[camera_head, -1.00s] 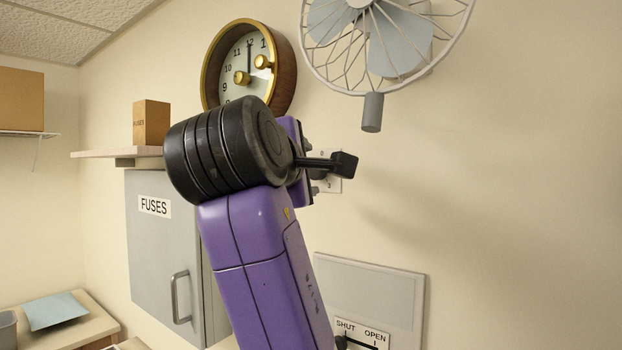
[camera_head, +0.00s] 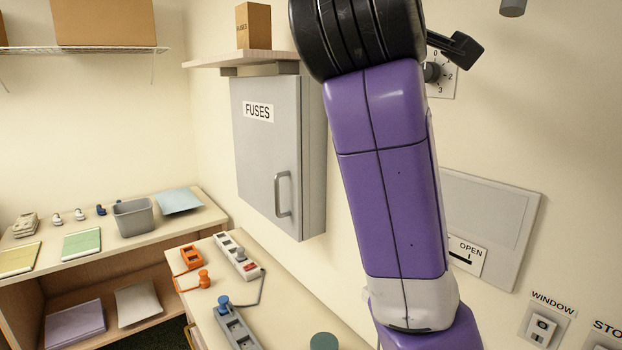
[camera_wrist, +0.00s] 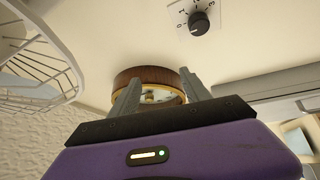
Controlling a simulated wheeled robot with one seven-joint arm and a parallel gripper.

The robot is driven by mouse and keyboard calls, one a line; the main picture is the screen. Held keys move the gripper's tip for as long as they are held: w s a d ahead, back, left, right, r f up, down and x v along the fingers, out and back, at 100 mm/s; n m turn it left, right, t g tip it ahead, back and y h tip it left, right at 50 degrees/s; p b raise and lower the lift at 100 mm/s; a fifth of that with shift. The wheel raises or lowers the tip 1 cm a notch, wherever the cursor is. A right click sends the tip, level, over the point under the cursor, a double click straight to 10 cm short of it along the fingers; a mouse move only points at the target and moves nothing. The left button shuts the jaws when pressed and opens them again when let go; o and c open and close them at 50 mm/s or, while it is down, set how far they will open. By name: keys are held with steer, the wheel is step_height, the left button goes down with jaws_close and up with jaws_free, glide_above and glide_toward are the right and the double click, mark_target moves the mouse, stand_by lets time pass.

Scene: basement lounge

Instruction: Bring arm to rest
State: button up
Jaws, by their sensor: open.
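My gripper (camera_wrist: 160,85) shows in the wrist view with its two grey fingers spread apart and nothing between them. The round wall clock (camera_wrist: 150,75) with its brown wooden side and gold rim shows beyond the fingers, partly hidden by them. I cannot tell how close they are to it. In the head view my purple arm (camera_head: 390,190) stands raised in front of the wall, and its black upper joint is cut by the top edge. My gripper's fingers cannot be made out there.
A numbered dial (camera_head: 432,73) is on the wall beside my arm; it also shows in the wrist view (camera_wrist: 199,24). A grey FUSES cabinet (camera_head: 270,150) hangs left of my arm. Power strips (camera_head: 237,256) lie on the bench below.

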steer(key=s+a+f+m+t+y+b, duration=0.1)
steer(key=a+f+t+y, duration=0.3)
steer(key=f, duration=0.8)
steer(key=s+a+f+m+y, duration=0.1)
steer(key=f+y, duration=0.4)
steer(key=f, duration=0.7)
steer(key=s+d+f+m+y+b, duration=0.1)
steer(key=s+d+f+m, duration=0.1)
steer(key=s+f, duration=0.55)
steer(key=s+d+f+m+y, duration=0.15)
steer(key=s+f, duration=0.25)
steer(key=f, duration=0.7)
steer(key=s+d+f+m+g+h+b, duration=0.1)
steer(key=s+d+f+m+g, duration=0.1)
steer(key=s+f, duration=0.5)
steer(key=s+d+f+m+g+h, duration=0.1)
steer(key=s+f, duration=0.6)
steer(key=s, duration=0.8)
steer(key=s+d+f+m+g+h+b, duration=0.1)
steer(key=s+d+f+m+g, duration=0.2)
steer(key=s+f, duration=0.4)
steer(key=s+d+g, duration=0.1)
steer(key=s+d, duration=0.1)
steer(key=s, duration=0.3)
steer(key=shift+d+f+g+h+b, duration=0.2)
steer(key=shift+g+h+b, duration=0.1)
steer(key=shift+g+h, duration=0.1)
